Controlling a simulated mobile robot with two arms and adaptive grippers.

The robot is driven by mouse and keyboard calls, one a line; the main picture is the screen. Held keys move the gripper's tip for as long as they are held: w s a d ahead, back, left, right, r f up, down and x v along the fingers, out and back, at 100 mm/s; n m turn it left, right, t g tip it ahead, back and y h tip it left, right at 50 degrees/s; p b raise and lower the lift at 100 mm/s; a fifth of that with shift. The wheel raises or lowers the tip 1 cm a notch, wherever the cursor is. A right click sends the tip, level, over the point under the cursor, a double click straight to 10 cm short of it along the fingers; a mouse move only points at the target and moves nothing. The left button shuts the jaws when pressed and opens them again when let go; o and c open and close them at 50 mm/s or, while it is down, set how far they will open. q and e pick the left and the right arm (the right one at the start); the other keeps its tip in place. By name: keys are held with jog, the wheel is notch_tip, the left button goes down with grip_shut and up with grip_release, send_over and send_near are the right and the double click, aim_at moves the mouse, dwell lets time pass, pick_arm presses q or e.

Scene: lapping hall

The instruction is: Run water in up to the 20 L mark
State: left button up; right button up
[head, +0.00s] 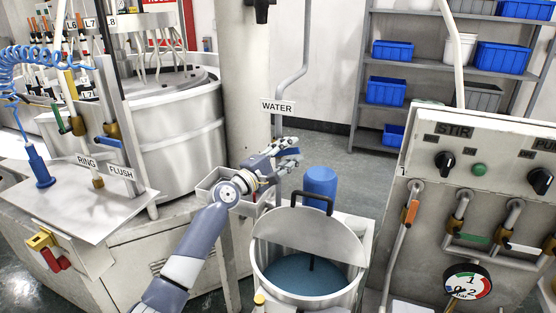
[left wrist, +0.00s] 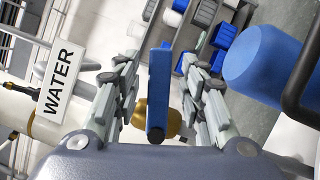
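A WATER sign (head: 277,106) hangs at a grey pipe (head: 291,78) behind my left gripper (head: 292,157). In the left wrist view, a blue lever (left wrist: 159,88) on a brass valve (left wrist: 174,120) lies between the fingers of that gripper (left wrist: 160,75). The fingers are apart, with gaps visible on both sides of the lever. Blue-grey liquid (head: 290,272) shows inside around a dark rod. No 20 L mark is readable. My right gripper is not visible.
A blue cylinder (head: 320,184) stands just behind the tank; it is close right in the left wrist view (left wrist: 268,65). A STIR control panel (head: 450,150) with knobs, valves and a gauge (head: 466,283) stands at the right. A large drum (head: 180,135) is left.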

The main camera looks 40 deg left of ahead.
pick_arm(q)
jog(key=s+a+f, duration=0.1)
jog(key=s, duration=1)
jog(key=shift+s+a+f, duration=0.15)
jog(key=shift+s+a, duration=0.1)
jog(key=shift+a, duration=0.05)
dwell(0.8)
grip_shut()
jog(key=d+r+m+t+y+b, duration=0.1)
jog(key=d+r+m+y+b, duration=0.3)
jog(key=m+y, duration=0.7)
jog(key=w+a+r+m+h+p, duration=0.15)
jog(key=w+a+r, duration=0.3)
jog(key=w, duration=0.45)
jog(key=shift+n+y, duration=0.25)
jog(key=shift+s+d+f+p, duration=0.1)
jog(key=shift+d+f+p, duration=0.2)
jog(key=shift+f, duration=0.4)
jog(key=shift+w+d+f+p, duration=0.1)
jog(key=shift+d+f+p, duration=0.15)
jog(key=shift+f, duration=0.45)
jog(key=shift+s+d+f+p, duration=0.1)
jog(key=shift+d+f+p, duration=0.2)
jog(key=shift+f, duration=0.4)
